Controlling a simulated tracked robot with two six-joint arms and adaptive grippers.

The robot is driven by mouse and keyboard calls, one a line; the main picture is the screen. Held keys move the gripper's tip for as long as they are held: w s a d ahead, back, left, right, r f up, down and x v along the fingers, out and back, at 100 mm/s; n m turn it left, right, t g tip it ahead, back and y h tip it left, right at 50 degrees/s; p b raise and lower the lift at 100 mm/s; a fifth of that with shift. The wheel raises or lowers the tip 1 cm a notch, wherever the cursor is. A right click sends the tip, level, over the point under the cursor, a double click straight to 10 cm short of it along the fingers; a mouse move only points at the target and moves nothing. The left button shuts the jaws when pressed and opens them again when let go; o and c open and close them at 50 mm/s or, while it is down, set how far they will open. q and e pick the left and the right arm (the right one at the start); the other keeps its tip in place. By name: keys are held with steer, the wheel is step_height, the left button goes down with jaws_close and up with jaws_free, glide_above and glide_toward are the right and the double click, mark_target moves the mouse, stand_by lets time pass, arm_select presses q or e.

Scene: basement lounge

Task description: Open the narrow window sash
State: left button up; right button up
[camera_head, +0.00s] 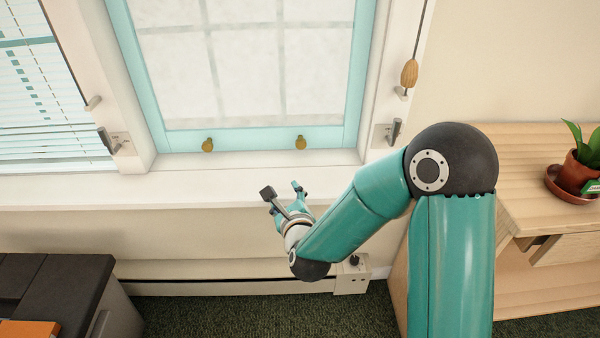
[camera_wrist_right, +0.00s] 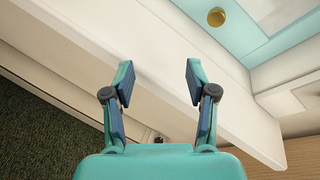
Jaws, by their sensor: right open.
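The narrow window sash (camera_head: 255,142) has a light blue frame and frosted panes, and it sits down against the white sill (camera_head: 240,185). Two brass knobs are on its bottom rail, a left knob (camera_head: 207,145) and a right knob (camera_head: 300,142). One brass knob (camera_wrist_right: 216,17) also shows at the top of the right wrist view, on the blue rail. My right gripper (camera_head: 283,190) is in front of and below the sill edge, apart from the knobs. In the right wrist view its fingers (camera_wrist_right: 158,85) are spread and empty. My left gripper is not visible.
Dark latches stand on the frame at left (camera_head: 107,140) and right (camera_head: 393,132). A wooden cabinet (camera_head: 520,190) with a potted plant (camera_head: 580,170) stands at right. A dark-topped unit (camera_head: 75,275) is at lower left. A baseboard heater (camera_head: 220,287) runs below the window.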

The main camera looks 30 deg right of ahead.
mark_target(300, 145)
steer(key=d+r+m+t+h+b, duration=0.2)
steer(key=d+m+h+b, duration=0.2)
steer(key=m+b, duration=0.45)
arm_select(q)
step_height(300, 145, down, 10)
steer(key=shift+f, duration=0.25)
arm_select(e)
steer(key=x, duration=1.5)
steer(key=shift+d, duration=0.6)
steer(key=shift+c, duration=0.2)
jaws_close()
steer(key=shift+a+f, duration=0.1)
